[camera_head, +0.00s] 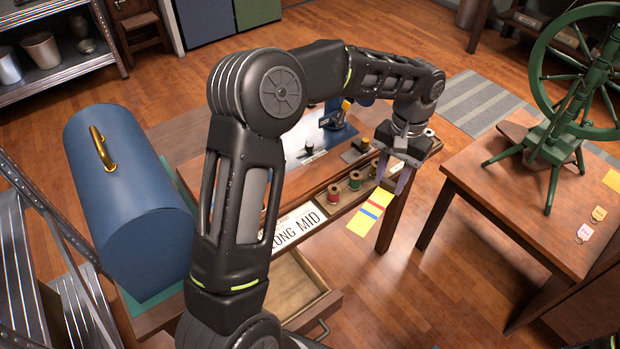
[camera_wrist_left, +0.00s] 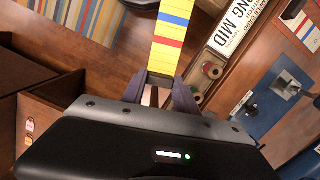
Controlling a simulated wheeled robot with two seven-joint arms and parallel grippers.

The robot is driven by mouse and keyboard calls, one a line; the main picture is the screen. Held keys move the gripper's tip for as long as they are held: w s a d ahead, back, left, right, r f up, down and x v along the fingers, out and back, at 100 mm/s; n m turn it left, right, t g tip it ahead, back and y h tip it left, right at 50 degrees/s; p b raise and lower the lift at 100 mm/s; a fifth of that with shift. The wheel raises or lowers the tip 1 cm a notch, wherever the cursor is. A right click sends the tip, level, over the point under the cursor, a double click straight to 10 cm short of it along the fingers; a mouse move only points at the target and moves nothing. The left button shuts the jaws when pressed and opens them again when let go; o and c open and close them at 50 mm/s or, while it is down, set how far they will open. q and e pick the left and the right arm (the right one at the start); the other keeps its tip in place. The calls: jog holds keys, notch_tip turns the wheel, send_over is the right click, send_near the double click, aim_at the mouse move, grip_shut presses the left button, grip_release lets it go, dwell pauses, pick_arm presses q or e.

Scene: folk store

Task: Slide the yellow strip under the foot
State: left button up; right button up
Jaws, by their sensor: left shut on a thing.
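The strip has a red band and a blue band. In the left wrist view, the strip (camera_wrist_left: 171,22) extends away from between the fingers of the left gripper (camera_wrist_left: 167,92). A blue machine (camera_head: 338,125) stands on the table, left of the gripper and partly behind my arm. I cannot make out its foot clearly. The strip is apart from the machine. My right gripper is not in view.
Red and green thread spools (camera_head: 334,194) stand in a tray along the table's front edge, close to the strip. A white sign (camera_head: 298,230) is on the front, above an open drawer (camera_head: 292,290). A blue case (camera_head: 130,200) stands left. A green wheel (camera_head: 545,140) stands on the right table.

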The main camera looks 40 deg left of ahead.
pick_arm(q)
jog(key=s+a+f+m+p, duration=0.2)
jog(key=a+m, duration=0.3)
jog(key=m, duration=0.1)
jog(key=s+a+f+m+t+y+p, duration=0.1)
jog(key=s+a+f+m+p, duration=0.1)
jog(key=a+m, duration=0.4)
jog(key=s+a+f+m+p, duration=0.2)
jog(key=s+a+m, duration=0.2)
jog(key=m, duration=0.4)
jog(key=shift+a+f+t+p, duration=0.15)
jog(key=shift+a+t+p, duration=0.2)
jog(key=shift+a, duration=0.5)
jog(key=shift+s+a+f+m, duration=0.2)
jog(key=shift+s+m, duration=0.1)
jog(key=shift+m, duration=0.3)
jog(key=shift+f, duration=0.1)
jog(key=shift+w+a+f+b, duration=0.1)
jog(key=shift+a+f+b, duration=0.15)
jog(key=shift+f+b, duration=0.4)
